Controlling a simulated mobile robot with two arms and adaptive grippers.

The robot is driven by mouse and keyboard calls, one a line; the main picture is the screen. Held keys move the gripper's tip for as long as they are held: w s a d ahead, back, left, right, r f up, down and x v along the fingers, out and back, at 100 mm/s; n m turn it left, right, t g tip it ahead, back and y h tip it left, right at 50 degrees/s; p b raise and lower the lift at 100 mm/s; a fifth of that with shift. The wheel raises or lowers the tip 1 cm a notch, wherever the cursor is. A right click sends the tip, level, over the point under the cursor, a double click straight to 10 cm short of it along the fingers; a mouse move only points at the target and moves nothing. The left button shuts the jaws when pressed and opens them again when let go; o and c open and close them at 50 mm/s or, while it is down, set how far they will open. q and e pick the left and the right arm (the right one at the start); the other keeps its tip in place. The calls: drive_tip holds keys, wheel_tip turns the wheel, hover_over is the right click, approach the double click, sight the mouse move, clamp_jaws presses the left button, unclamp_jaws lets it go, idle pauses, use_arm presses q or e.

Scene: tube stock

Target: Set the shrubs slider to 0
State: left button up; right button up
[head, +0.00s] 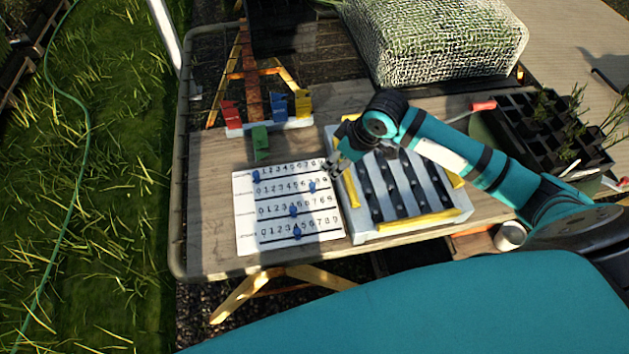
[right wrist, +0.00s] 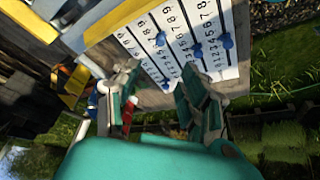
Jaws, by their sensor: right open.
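A white number board (head: 243,240) lies on the table with several rows of digits, each with a blue slider knob. The top-row knob (head: 256,175) is at the left end, at 0. The second-row knob (head: 312,187) is right of the middle, near 7. The third-row knob (head: 293,210) and bottom-row knob (head: 297,232) are near 4. The row labels are too small to read, so I cannot tell which is shrubs. My right gripper (head: 335,166) is open at the board's upper right corner. In the right wrist view its fingers (right wrist: 160,98) are apart and empty, with the board (right wrist: 240,78) beyond.
A grey slotted tray with yellow edges (head: 410,228) stands directly right of the board. A black seedling tray (head: 545,130) is at right. Table left of the board is clear.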

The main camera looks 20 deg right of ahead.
sight(313, 184)
drive_tip(key=p+x, duration=0.1)
drive_tip(key=x, duration=1.5)
drive_tip(key=shift+w+a+f, duration=0.2)
drive_tip(key=shift+f, duration=0.1)
clamp_jaws()
